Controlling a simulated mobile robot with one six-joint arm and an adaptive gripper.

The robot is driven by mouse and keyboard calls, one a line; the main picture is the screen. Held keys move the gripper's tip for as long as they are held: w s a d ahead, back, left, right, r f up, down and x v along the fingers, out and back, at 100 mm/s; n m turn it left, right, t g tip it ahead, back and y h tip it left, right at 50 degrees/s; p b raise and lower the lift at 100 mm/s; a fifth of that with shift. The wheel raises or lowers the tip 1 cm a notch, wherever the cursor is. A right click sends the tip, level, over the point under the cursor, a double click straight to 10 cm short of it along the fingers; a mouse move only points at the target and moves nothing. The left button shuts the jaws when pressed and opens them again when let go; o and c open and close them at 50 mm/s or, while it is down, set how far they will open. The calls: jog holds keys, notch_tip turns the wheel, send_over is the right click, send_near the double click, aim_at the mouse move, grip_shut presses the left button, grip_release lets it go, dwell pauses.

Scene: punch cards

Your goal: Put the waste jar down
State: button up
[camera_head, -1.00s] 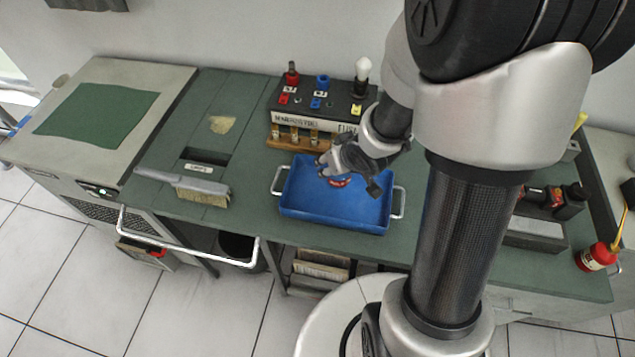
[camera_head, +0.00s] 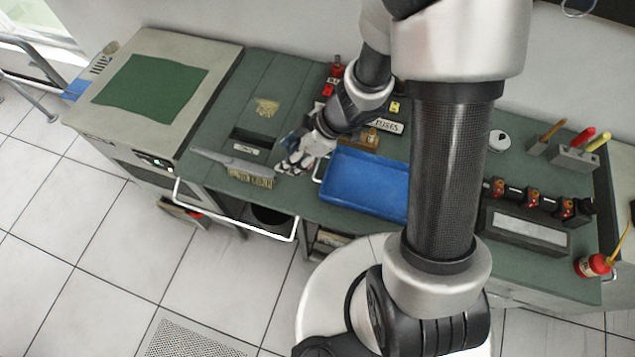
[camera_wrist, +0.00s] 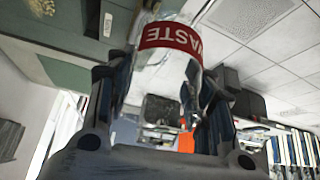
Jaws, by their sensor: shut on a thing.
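The waste jar (camera_wrist: 172,37) is a clear vessel with a red band reading WASTE, seen between my fingers in the wrist view. My gripper (camera_wrist: 158,75) is shut on it. In the head view my gripper (camera_head: 298,158) is over the green bench (camera_head: 205,130), between the brush and the blue tray. The jar is hard to make out there, and I cannot tell whether it touches the bench.
The brush (camera_head: 240,170) lies just left of my gripper. The empty blue tray (camera_head: 365,185) is just right. A fuse stand (camera_head: 388,126) is behind it, partly hidden by my arm. A slot (camera_head: 253,138) opens in the bench behind the brush.

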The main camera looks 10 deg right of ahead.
notch_tip(320, 180, down, 20)
jog(key=b, duration=1)
jog(key=shift+w+r, duration=0.1)
jog(key=shift+r, duration=0.15)
jog(key=o, duration=1.2)
